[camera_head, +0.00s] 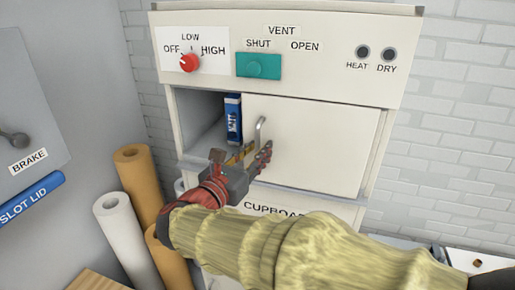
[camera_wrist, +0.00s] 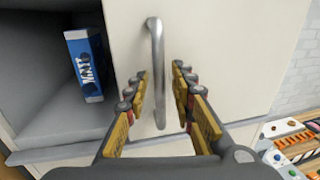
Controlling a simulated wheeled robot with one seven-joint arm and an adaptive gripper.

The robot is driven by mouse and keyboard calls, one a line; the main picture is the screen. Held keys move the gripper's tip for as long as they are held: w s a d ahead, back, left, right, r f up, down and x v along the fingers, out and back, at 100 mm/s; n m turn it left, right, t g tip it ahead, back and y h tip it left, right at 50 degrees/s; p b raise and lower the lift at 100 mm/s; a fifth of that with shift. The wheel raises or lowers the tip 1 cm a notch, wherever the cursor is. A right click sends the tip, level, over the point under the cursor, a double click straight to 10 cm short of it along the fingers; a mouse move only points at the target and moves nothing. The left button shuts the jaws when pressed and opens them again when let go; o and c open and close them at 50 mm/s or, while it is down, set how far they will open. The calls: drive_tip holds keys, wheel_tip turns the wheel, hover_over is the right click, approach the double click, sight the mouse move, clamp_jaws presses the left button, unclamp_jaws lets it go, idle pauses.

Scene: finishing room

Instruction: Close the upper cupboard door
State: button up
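The upper cupboard door (camera_head: 318,145) is a plain cream panel covering the right part of the upper compartment; the left part stands open. Its upright metal bar handle (camera_head: 260,130) is near the door's left edge. In the wrist view the handle (camera_wrist: 157,60) stands between the fingers of my gripper (camera_wrist: 159,72), with a gap showing on each side. My gripper (camera_head: 256,150) is open at the handle's lower part, in front of the door (camera_wrist: 220,50). The fingers do not look closed on the bar.
A blue box (camera_head: 233,118) stands inside the open compartment, left of the door edge. A panel with a red knob (camera_head: 189,62) and a teal vent slider (camera_head: 259,65) is above. Paper rolls (camera_head: 120,230) stand at lower left. A rack of coloured items (camera_wrist: 292,140) is at lower right.

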drive_tip(key=shift+w, duration=0.2)
drive_tip(key=shift+c, duration=0.8)
drive_tip(key=c, duration=0.4)
clamp_jaws()
